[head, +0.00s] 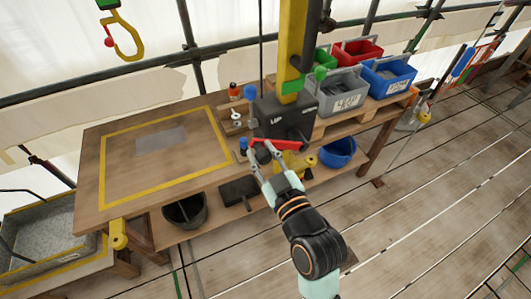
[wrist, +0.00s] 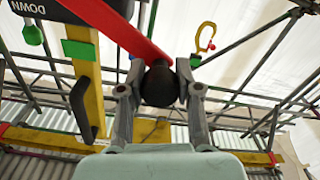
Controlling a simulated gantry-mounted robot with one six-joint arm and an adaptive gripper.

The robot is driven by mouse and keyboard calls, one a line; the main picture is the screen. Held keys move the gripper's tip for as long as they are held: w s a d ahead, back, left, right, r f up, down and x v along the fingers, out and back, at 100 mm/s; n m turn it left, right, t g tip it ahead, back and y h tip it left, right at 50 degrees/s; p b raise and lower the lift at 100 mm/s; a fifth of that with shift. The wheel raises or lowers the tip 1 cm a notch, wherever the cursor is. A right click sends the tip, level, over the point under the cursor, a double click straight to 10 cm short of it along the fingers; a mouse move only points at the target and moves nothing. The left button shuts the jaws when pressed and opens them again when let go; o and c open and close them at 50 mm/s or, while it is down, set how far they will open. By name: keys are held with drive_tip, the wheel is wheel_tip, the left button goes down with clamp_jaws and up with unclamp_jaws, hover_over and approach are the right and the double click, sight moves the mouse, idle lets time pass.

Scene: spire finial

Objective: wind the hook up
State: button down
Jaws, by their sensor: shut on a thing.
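The yellow hook (head: 127,38) with a red ball hangs at the upper left of the head view, beneath a green block (head: 107,4). It also shows in the wrist view (wrist: 205,38), high up. A dark winch box (head: 284,120) marked UP sits at the yellow post by the bench. The wrist view shows the word DOWN on a dark panel (wrist: 62,10). A red crank arm (head: 278,145) sticks out at its front and ends in a black knob (wrist: 158,86). My gripper (head: 257,158) is shut on this knob, one finger on each side.
The wooden bench (head: 90,160) has a yellow-bordered area with a grey patch. A grey bin (head: 342,92), a blue bin (head: 388,75) and a red bin (head: 358,52) stand right of the post. A blue bucket (head: 338,152) is below. A small orange-capped bottle (head: 234,91) stands left of the winch.

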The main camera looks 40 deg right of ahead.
drive_tip(key=shift+f, duration=0.1)
drive_tip(key=c, duration=0.8)
unclamp_jaws()
drive_tip(key=s, duration=0.4)
drive_tip(key=s+a, duration=0.1)
drive_tip(key=s, duration=0.3)
drive_tip(key=s+a, duration=0.1)
drive_tip(key=s, duration=0.2)
drive_tip(key=shift+s, duration=0.4)
